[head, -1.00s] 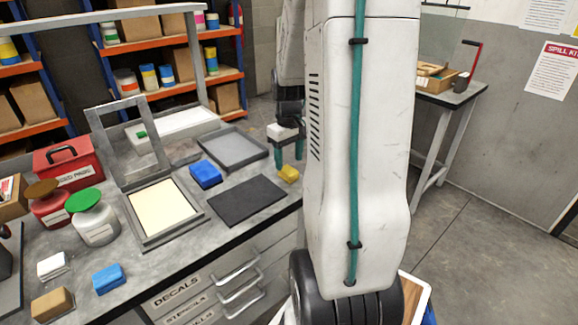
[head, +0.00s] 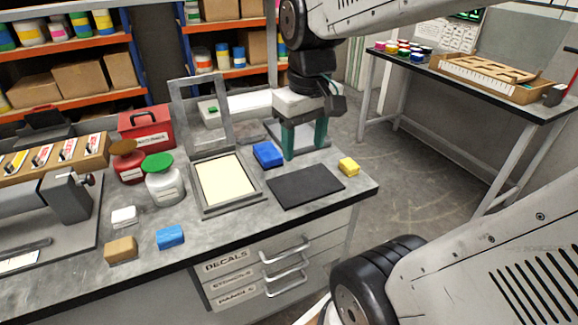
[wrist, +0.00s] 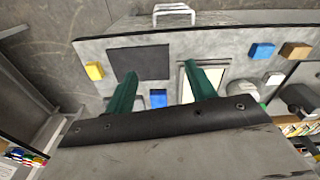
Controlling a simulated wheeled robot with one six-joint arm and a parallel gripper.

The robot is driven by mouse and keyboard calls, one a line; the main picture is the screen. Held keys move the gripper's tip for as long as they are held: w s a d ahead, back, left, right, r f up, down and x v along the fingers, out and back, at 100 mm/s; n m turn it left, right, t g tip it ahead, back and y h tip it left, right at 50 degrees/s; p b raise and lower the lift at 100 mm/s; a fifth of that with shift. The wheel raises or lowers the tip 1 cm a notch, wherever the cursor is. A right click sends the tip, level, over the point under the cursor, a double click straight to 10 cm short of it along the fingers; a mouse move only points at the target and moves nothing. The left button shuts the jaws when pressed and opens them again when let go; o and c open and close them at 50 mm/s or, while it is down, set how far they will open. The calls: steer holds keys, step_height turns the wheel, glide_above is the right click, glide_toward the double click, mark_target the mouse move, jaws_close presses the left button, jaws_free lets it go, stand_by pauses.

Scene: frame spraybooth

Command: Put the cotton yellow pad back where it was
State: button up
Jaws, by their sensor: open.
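The small yellow pad (head: 349,166) lies on the grey bench, just off the right edge of the flat dark mat (head: 305,187). In the wrist view the yellow pad (wrist: 94,71) is left of the dark mat (wrist: 139,62), outside my fingers. My gripper (head: 304,152) hangs pointing down over the back of the bench, behind the mat, with its two teal fingers apart and empty. In the wrist view my gripper (wrist: 160,72) shows a blue block (wrist: 158,98) low between the fingers, apart from them. That blue block (head: 268,154) sits beside the screen frame.
A hinged screen frame (head: 225,183) stands left of the mat. White (head: 123,215), tan (head: 120,249) and blue (head: 171,236) blocks lie at the front left. A white jar (head: 163,183) and red toolbox (head: 146,126) stand behind. A grey tray is mostly hidden behind my fingers.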

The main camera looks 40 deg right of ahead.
steer(key=s+a+n, duration=0.1)
steer(key=s+a, duration=0.6)
steer(key=shift+s+f, duration=0.2)
steer(key=shift+f, duration=0.15)
steer(key=shift+t, duration=0.3)
